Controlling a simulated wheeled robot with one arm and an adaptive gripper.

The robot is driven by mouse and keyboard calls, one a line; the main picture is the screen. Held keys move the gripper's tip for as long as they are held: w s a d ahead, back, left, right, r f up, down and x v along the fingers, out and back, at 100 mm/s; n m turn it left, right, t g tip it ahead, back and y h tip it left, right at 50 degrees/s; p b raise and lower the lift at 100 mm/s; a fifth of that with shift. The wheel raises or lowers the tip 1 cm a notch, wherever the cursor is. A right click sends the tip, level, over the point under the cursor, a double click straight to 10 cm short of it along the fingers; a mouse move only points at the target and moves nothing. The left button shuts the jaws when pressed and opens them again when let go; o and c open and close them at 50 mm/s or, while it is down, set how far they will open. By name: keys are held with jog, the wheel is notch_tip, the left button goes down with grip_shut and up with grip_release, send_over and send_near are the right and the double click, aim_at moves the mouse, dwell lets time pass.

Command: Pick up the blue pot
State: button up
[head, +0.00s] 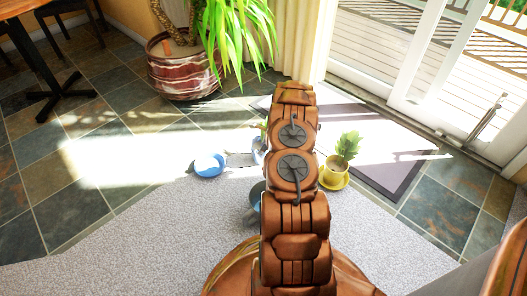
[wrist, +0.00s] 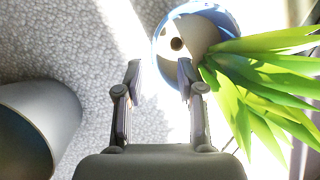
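A blue-rimmed pot (wrist: 158,42) with long green leaves spilling to the right is at the top of the wrist view, with a pale inside and a dark round spot. In the head view a blue and white pot (head: 257,150), probably the same one, is mostly hidden behind my arm. My gripper (wrist: 159,66) is open, with nothing between its fingers. Its right fingertip overlaps the pot's lower left edge in the picture; I cannot tell whether they touch. The left finger is over bare carpet. The gripper itself is hidden in the head view.
A blue rounded object (head: 209,164) lies to the left. A yellow pot with a plant (head: 335,174) stands on a yellow saucer to the right. A blue-grey object (head: 256,203) is partly behind my arm. A grey cylinder (wrist: 40,125) shows in the wrist view. Carpet at left is clear.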

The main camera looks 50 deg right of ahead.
jog(key=b+x, duration=0.1)
jog(key=x, duration=0.2)
jog(key=shift+w+a+f, duration=0.15)
jog(key=shift+a+f, duration=0.05)
jog(key=shift+f, duration=0.1)
grip_shut()
dwell(0.5)
